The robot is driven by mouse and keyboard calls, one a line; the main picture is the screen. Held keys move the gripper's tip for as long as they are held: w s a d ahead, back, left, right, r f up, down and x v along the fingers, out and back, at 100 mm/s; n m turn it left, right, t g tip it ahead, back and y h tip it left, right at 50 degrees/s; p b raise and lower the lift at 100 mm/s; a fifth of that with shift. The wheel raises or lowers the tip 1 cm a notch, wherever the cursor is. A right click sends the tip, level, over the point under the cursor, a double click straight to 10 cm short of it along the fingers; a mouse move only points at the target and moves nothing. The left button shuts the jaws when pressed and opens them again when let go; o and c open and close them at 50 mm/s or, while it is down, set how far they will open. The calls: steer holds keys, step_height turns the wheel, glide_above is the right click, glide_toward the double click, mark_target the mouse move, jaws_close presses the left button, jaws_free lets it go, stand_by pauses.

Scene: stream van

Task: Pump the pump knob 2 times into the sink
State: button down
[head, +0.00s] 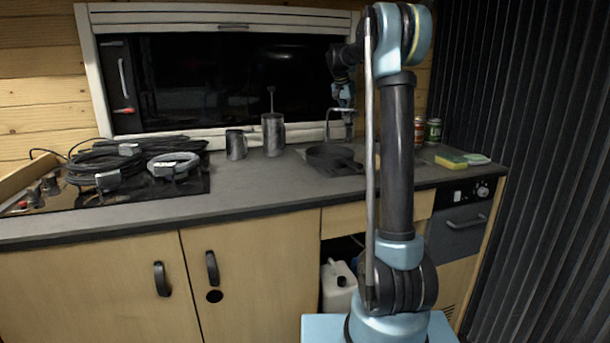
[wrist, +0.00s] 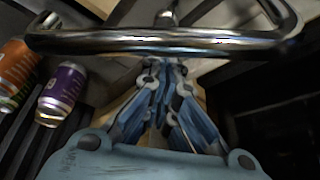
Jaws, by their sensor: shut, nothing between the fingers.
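My gripper (head: 343,97) is at the back of the counter, just above the chrome faucet (head: 328,122). In the wrist view its blue fingers are shut and empty. The sink area below the faucet is partly covered by a dark pan (head: 330,158), and the basin is hard to make out.
Two cans stand right of the faucet; the wrist view shows an orange can (wrist: 16,68) and a purple can (wrist: 62,84). A mug (head: 236,145) and a tall metal pot (head: 273,135) stand left. Cables (head: 105,165) cover the hob. A sponge (head: 451,160) lies at the right.

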steer(key=shift+r, duration=2.1)
steer(key=shift+r, duration=3)
steer(key=shift+s, duration=0.1)
